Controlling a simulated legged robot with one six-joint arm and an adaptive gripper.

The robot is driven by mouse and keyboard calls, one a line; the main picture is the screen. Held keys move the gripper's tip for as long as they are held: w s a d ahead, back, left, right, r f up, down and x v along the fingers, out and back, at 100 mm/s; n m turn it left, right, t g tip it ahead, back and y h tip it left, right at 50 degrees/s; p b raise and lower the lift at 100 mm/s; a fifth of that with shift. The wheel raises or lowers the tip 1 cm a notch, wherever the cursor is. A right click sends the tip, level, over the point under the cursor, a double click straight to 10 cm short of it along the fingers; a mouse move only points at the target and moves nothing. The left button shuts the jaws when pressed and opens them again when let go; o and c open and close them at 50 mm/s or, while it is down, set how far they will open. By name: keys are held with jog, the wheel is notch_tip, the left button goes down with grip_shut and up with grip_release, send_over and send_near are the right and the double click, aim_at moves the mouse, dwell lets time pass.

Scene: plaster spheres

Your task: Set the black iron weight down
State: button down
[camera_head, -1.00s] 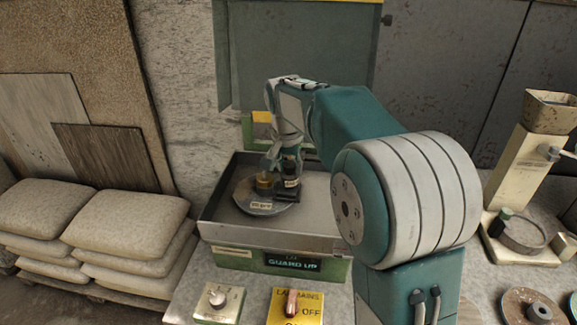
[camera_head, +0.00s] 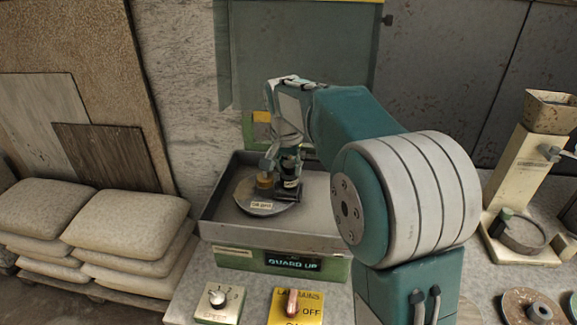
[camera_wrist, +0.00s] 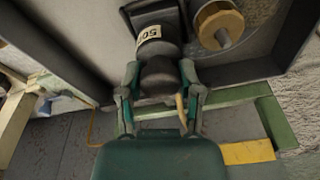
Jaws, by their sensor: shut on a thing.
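The black iron weight (camera_head: 289,193) has a dark body with a pale label. In the wrist view the weight (camera_wrist: 157,38) points away from me, its label reading "50" in part. My gripper (camera_wrist: 160,78) is shut on the weight's knob, one finger on each side; it also shows in the head view (camera_head: 289,160). The weight is inside the grey tray (camera_head: 325,222), at the right edge of a round grey plate (camera_head: 245,205). I cannot tell whether its base touches the plate or tray floor.
The tray has raised walls and sits on a green base marked "GUARD UP" (camera_head: 292,262). A dial box (camera_head: 218,302) and yellow switch box (camera_head: 296,306) stand in front. The tray's right side looks clear.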

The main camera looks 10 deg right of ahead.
jog(key=shift+f, duration=0.55)
jog(key=shift+c, duration=0.9)
grip_release()
jog(key=shift+r, duration=2.05)
